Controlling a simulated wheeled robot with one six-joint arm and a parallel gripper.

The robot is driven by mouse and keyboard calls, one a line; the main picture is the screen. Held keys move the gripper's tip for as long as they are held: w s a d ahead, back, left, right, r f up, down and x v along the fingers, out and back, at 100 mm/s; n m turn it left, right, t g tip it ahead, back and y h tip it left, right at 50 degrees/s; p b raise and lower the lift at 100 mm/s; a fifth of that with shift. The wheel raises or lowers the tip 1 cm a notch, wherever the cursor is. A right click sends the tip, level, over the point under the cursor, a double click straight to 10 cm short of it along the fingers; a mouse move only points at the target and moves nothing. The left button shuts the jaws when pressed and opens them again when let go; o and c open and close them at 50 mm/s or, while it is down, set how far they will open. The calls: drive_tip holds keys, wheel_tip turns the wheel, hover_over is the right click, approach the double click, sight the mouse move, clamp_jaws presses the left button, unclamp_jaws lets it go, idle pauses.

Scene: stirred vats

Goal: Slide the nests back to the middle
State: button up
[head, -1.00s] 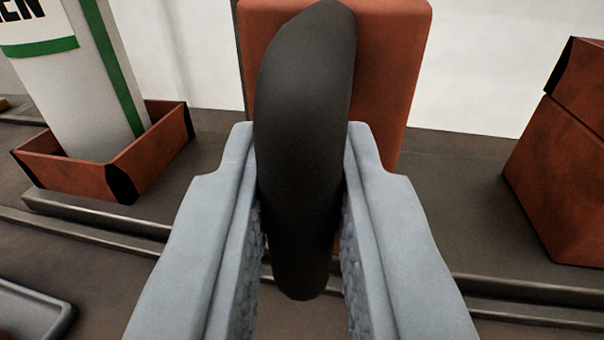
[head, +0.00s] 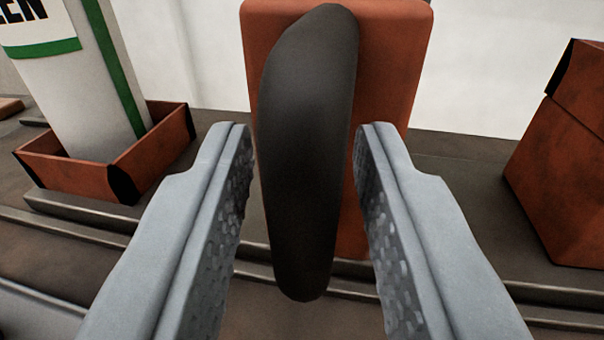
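A black elongated handle (head: 308,150) stands upright in the middle of the head view, in front of a rust-red block (head: 395,70). My gripper (head: 305,150) is open around the handle, one finger on each side, with a visible gap at both fingers. At the left, a rust-red open tray-like nest (head: 70,178) sits around the foot of a white container (head: 85,90) with green stripes and partly cut-off lettering. I cannot tell whether the handle belongs to the red block behind it.
Another rust-red angular piece (head: 565,160) stands at the right edge. Dark rails (head: 75,235) run across the brown bench below. A pale wall (head: 490,70) is behind. Bare dark surface (head: 450,180) lies between the block and the right piece.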

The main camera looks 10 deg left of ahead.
drive_tip(key=shift+o, duration=0.3)
drive_tip(key=s+d, duration=0.3)
drive_tip(key=s, duration=1.4)
drive_tip(key=shift+d, duration=0.2)
drive_tip(key=s+a+r+m+h, duration=0.2)
drive_tip(key=s+a+r+h, duration=0.1)
drive_tip(key=s+r, duration=1.8)
drive_tip(key=shift+s+a+r, duration=0.2)
drive_tip(key=shift+s+r, duration=0.05)
drive_tip(key=shift+s, duration=0.1)
